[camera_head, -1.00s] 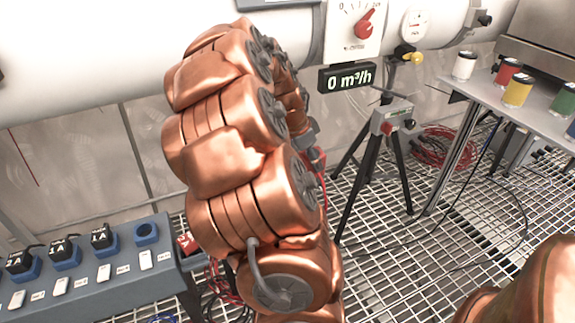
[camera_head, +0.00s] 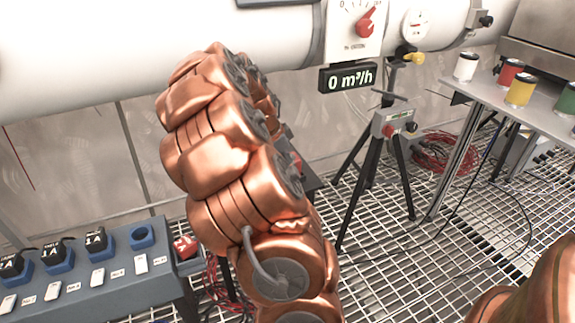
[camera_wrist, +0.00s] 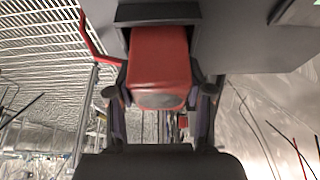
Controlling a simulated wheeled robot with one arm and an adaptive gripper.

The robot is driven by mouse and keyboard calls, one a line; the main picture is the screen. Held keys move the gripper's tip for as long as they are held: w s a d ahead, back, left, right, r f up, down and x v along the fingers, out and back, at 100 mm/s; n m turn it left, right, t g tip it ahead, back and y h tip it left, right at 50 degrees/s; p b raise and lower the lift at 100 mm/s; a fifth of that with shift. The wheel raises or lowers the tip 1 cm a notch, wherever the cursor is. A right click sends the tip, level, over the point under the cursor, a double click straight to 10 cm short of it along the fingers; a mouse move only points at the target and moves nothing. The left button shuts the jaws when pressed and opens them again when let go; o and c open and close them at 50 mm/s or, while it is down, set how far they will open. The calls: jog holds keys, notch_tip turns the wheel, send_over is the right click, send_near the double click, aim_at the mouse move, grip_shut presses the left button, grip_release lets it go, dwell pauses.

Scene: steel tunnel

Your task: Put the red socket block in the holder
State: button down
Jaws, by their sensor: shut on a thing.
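The red socket block (camera_wrist: 158,62) is between the two fingers of my gripper (camera_wrist: 160,92) in the wrist view, and the gripper is shut on it. The far end of the block meets a black rectangular frame (camera_wrist: 158,13) on a grey panel (camera_wrist: 255,40). I cannot tell whether this frame is the holder, or whether the block is inside it or just in front of it. In the head view my copper arm hides the gripper. A small red patch (camera_head: 296,163) shows past the arm there, too little to identify.
A grey bench (camera_head: 120,270) with black plugs, an empty blue socket (camera_head: 142,236) and a red labelled part (camera_head: 185,247) at its end stands lower left. A tripod (camera_head: 375,165) with a control box stands right of my arm. Coloured cans stand on a table (camera_head: 485,95) upper right.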

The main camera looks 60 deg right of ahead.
jog(key=shift+c, duration=2.2)
grip_release()
jog(key=v, duration=0.2)
jog(key=p+v, duration=0.1)
jog(key=v, duration=0.2)
jog(key=shift+w+a+r+p, duration=0.3)
jog(key=shift+w+p, duration=0.05)
jog(key=w+a+p, duration=0.1)
jog(key=w+a, duration=0.5)
jog(key=a, duration=0.3)
jog(key=shift+a+f, duration=0.15)
jog(key=shift+a, duration=0.15)
jog(key=s+a+n+y, duration=0.2)
jog(key=s+a+n, duration=0.9)
jog(key=a, duration=0.4)
jog(key=s+a+n+g+y, duration=0.1)
jog(key=s+a+n, duration=1.1)
jog(key=a+n, duration=0.2)
jog(key=shift+s+a+f+y, duration=0.3)
jog(key=shift+a+f+y, duration=0.1)
jog(key=shift+a, duration=0.5)
